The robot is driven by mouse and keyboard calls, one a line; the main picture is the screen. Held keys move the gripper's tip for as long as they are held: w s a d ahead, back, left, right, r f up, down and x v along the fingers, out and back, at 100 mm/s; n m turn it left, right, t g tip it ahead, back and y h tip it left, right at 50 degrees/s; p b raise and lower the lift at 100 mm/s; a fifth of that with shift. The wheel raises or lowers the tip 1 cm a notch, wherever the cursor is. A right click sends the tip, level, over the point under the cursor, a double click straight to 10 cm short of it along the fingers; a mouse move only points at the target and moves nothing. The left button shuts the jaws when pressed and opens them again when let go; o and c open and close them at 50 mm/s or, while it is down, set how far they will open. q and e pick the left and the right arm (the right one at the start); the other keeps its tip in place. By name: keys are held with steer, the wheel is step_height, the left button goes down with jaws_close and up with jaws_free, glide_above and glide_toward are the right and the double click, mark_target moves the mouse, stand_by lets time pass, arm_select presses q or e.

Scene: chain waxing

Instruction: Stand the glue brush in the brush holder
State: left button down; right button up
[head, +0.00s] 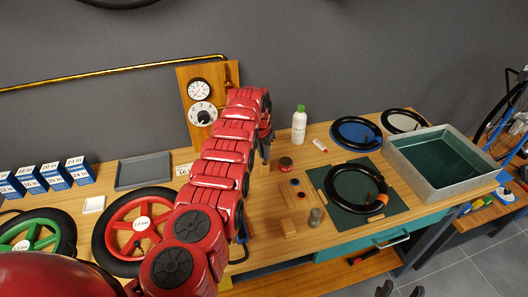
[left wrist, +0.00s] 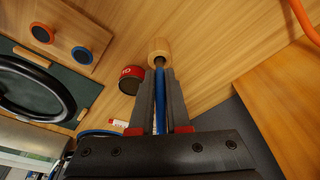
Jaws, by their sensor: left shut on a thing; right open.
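My left gripper (left wrist: 159,80) is shut on the blue handle of the glue brush (left wrist: 159,105), which lies lengthwise between the fingers. The brush's dark end lines up with a round wooden brush holder (left wrist: 159,45); I cannot tell whether it is inside or just above it. In the head view my left gripper (head: 265,146) points down over the bench, and the arm partly covers the area. My right gripper (head: 400,291) shows only as dark fingertips at the bottom edge, open and empty, away from the brush.
A red tin (head: 285,164) stands close to the holder; it also shows in the left wrist view (left wrist: 131,80). A white bottle (head: 299,124), a wooden block with round pieces (head: 297,193) and a green mat (head: 350,219) are nearby. A grey tray (head: 143,171) lies left.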

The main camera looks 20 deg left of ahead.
arm_select(q)
steer(key=shift+f+b, duration=0.3)
steer(key=shift+f, duration=0.3)
steer(key=c, duration=0.8)
jaws_free()
steer(key=shift+r, duration=0.1)
steer(key=shift+r, duration=0.4)
steer(key=b+v, duration=0.4)
steer(key=v, duration=1.2)
steer(key=shift+s+r, duration=0.15)
steer(key=shift+r, duration=0.1)
steer(key=shift+a, duration=0.1)
